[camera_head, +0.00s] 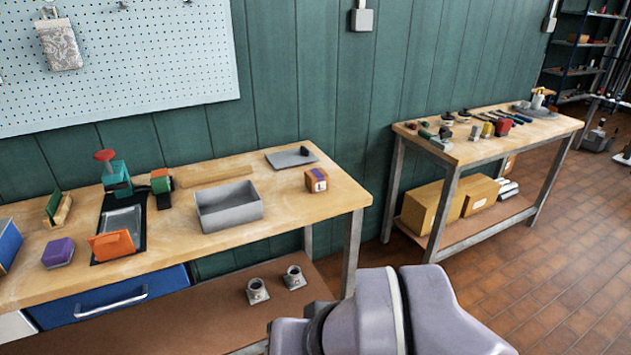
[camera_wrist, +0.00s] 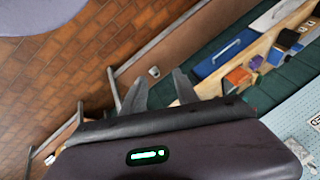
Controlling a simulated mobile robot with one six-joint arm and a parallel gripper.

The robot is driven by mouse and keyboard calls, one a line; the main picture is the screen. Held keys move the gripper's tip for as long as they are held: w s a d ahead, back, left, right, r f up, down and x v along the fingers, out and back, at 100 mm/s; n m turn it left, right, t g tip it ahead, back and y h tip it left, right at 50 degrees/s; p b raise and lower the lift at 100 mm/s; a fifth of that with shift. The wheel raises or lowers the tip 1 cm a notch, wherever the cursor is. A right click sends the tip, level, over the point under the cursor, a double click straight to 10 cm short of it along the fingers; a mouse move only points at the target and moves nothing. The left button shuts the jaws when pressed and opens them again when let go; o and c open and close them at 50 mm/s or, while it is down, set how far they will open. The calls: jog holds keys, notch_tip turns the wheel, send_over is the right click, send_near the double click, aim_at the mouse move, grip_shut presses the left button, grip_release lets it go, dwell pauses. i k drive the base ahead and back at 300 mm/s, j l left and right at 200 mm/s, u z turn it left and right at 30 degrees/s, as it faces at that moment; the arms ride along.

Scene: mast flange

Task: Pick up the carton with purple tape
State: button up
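The carton with purple tape (camera_head: 317,180) is a small brown box with a purple strip over its top and a pale label on its front. It sits upright near the right end of the near workbench in the head view. I cannot make it out in the wrist view. My gripper (camera_wrist: 160,92) shows in the wrist view with its two grey fingers spread apart and nothing between them. It is apart from the bench top. In the head view only my arm shows, at the bottom, and the gripper is out of sight.
On the workbench (camera_head: 285,210), a grey open bin (camera_head: 229,206) stands left of the carton and a grey plate (camera_head: 291,157) lies behind it. A purple block (camera_head: 58,252) and an orange holder (camera_head: 112,245) are farther left. A second bench (camera_head: 480,148) stands right.

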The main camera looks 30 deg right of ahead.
aim_at(317, 180)
jog(key=i+l+z, duration=0.3)
jog(key=i, duration=0.6)
jog(key=i+z, duration=0.3)
jog(key=i, duration=0.6)
